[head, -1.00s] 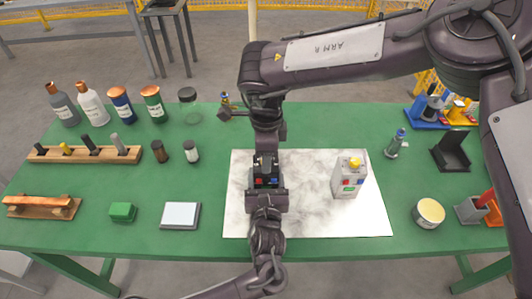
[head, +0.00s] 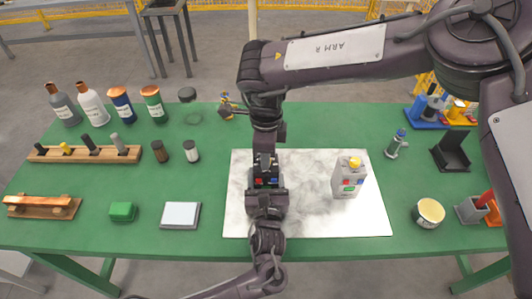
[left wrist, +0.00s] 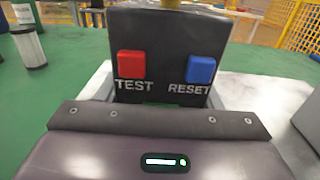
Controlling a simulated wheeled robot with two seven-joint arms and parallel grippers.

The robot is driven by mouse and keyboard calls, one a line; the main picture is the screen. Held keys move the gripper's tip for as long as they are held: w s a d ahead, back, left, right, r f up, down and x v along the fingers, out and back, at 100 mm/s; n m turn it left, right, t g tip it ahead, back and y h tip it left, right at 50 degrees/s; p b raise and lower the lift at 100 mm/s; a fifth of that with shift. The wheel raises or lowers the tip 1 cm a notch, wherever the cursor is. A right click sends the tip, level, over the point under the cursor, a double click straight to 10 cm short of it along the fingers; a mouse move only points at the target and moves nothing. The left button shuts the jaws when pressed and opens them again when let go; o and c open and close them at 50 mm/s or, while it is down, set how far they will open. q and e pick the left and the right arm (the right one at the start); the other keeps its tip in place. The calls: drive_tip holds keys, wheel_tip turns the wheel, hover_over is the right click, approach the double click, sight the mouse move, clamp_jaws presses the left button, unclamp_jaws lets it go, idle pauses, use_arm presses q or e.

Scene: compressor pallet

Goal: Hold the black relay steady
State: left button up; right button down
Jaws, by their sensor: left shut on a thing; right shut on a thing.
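The black relay (head: 267,181) stands upright on the pale mat, between my two grippers in the head view. In the left wrist view the black relay (left wrist: 170,72) shows a red TEST button (left wrist: 131,64) and a blue RESET button (left wrist: 201,69). My left gripper (head: 267,192) comes from the near side and is shut on its lower part; the jaw contact is mostly hidden. A yellow knob (left wrist: 172,3) shows on top of the relay, cut off by the frame. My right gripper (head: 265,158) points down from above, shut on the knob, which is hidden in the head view.
A grey unit with a yellow knob (head: 348,180) stands to the right on the pale mat (head: 310,220). A round tin (head: 429,212) and small stands are on the right. Bottles, a wooden rack (head: 85,155) and a green block (head: 122,211) are on the left. The mat's front is clear.

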drive_tip(key=m, duration=0.8)
drive_tip(key=shift+m, duration=0.4)
drive_tip(key=m, duration=0.4)
drive_tip(key=shift+m, duration=0.3)
drive_tip(key=m, duration=0.4)
drive_tip(key=shift+m, duration=0.3)
drive_tip(key=m, duration=0.3)
drive_tip(key=shift+m, duration=0.3)
drive_tip(key=m, duration=0.4)
drive_tip(key=shift+w, duration=0.1)
drive_tip(key=m, duration=0.5)
drive_tip(key=shift+d, duration=0.1)
drive_tip(key=shift+m, duration=1.9)
